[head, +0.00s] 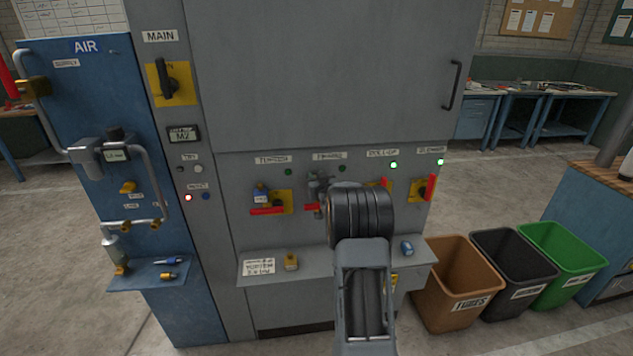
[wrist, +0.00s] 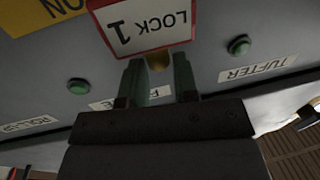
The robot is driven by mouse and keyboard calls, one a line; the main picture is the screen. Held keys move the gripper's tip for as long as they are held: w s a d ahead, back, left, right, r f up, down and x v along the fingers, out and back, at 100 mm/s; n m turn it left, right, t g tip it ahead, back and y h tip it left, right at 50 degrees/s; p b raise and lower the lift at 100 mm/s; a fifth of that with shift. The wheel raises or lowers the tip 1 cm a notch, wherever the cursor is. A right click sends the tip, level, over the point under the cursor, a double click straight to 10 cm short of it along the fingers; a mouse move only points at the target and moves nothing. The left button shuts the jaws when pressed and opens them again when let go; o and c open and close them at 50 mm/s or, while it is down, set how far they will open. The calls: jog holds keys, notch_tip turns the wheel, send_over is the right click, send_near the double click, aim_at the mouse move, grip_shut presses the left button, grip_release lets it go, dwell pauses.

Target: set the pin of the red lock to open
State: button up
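The red lock (wrist: 150,46), a red-edged block with a white "LOCK 1" label, appears upside down at the top of the wrist view. A rounded brass piece (wrist: 158,62) shows at its lower edge, perhaps its pin. My gripper (wrist: 158,72) has its two greenish fingers on either side of this brass piece. I cannot tell whether they touch it. In the head view my gripper (head: 319,188) is at the second switch of the panel row. My dark wrist hides much there, and a bit of red (head: 312,208) shows beside it.
The grey cabinet has a red-handled switch (head: 268,211) to the left and another (head: 430,188) to the right. A shelf (head: 325,262) juts out below, with a brass lock (head: 291,261) and a blue item (head: 406,247). Bins stand at right.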

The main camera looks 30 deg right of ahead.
jog(key=o, duration=0.4)
jog(key=shift+c, duration=0.2)
jog(key=shift+s, duration=0.15)
jog(key=b+v, duration=0.3)
jog(key=v, duration=1)
jog(key=shift+s, duration=0.3)
jog(key=shift+a, duration=0.1)
jog(key=s+d+f+m+g, duration=0.1)
jog(key=s+f+g, duration=0.3)
jog(key=f+g, duration=0.3)
jog(key=s+a+f+g, duration=0.3)
jog(key=s+a, duration=0.2)
jog(key=s+a+r+n+g+y+p, duration=0.1)
jog(key=s+a+r, duration=0.3)
jog(key=a, duration=0.7)
jog(key=s+a+r+n+g+y+p, duration=0.1)
jog(key=s+a+r+n+g+y, duration=0.1)
jog(key=s+a, duration=0.6)
jog(key=a+r+n+y, duration=0.1)
jog(key=a+r+y, duration=0.1)
jog(key=a, duration=0.2)
jog(key=shift+a+n+g, duration=0.25)
jog(key=shift+n+g, duration=0.05)
